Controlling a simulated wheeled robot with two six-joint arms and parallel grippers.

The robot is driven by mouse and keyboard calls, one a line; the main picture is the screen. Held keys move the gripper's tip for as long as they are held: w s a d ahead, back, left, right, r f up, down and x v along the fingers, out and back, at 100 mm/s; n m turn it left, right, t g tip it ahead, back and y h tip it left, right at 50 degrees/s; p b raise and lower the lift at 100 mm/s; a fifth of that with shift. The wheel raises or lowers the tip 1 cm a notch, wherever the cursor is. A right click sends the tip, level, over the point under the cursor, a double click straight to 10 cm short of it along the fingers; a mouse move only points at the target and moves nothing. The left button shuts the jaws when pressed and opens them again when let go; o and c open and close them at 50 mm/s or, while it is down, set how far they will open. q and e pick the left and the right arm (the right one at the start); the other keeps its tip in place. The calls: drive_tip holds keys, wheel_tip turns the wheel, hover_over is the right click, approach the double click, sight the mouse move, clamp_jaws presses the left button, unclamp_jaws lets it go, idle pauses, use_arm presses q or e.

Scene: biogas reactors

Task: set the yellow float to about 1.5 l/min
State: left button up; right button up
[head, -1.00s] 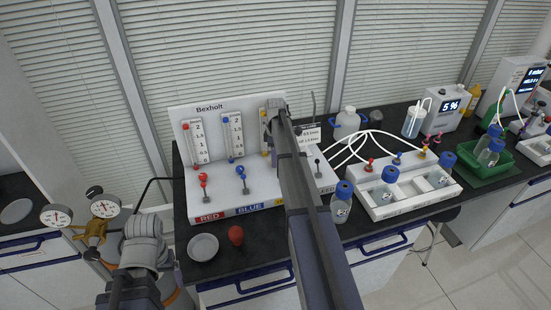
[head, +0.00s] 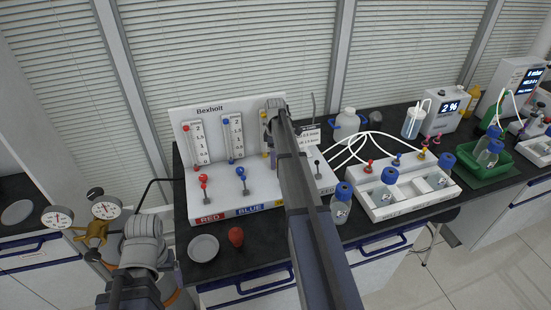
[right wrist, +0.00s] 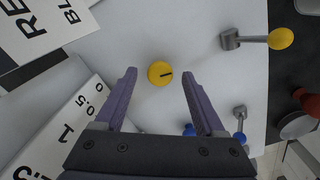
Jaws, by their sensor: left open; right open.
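In the right wrist view a round yellow knob (right wrist: 160,73) with a dark pointer line sits on the white panel. My right gripper (right wrist: 158,77) is open, its fingertips on either side of the knob with a gap to each. A printed scale (right wrist: 68,130) shows 0.5 and 1 at lower left; no float shows on this part. In the head view my right arm covers most of the yellow column, and only a yellow bit (head: 264,117) shows beside it, so I cannot read the float. My left arm is at lower left; its fingers are not visible.
A yellow-tipped lever (right wrist: 281,38) and a blue lever (right wrist: 240,136) stand near the right finger. The red scale (head: 197,143) and blue scale (head: 233,136) are left of my right arm. A dish (head: 203,248) and a red bulb (head: 236,237) lie in front.

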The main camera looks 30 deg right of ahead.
wheel_tip(320, 180, up, 7)
drive_tip(key=p, duration=0.6)
drive_tip(key=shift+r+p, duration=0.1)
drive_tip(key=shift+p, duration=0.3)
drive_tip(key=s+a+f+m+b, duration=0.1)
drive_tip(key=s+a, duration=0.5)
drive_tip(key=a, duration=0.6)
drive_tip(key=s+a+m+b, duration=0.1)
drive_tip(key=s+a, duration=0.4)
drive_tip(key=a, duration=0.7)
drive_tip(key=s+a+f+m+h, duration=0.1)
drive_tip(key=s+a+m, duration=0.2)
drive_tip(key=s+a, duration=1)
drive_tip(key=s, duration=0.3)
drive_tip(key=shift+s+a+f, duration=0.15)
drive_tip(key=shift+s+a, duration=0.15)
drive_tip(key=shift+s, duration=0.05)
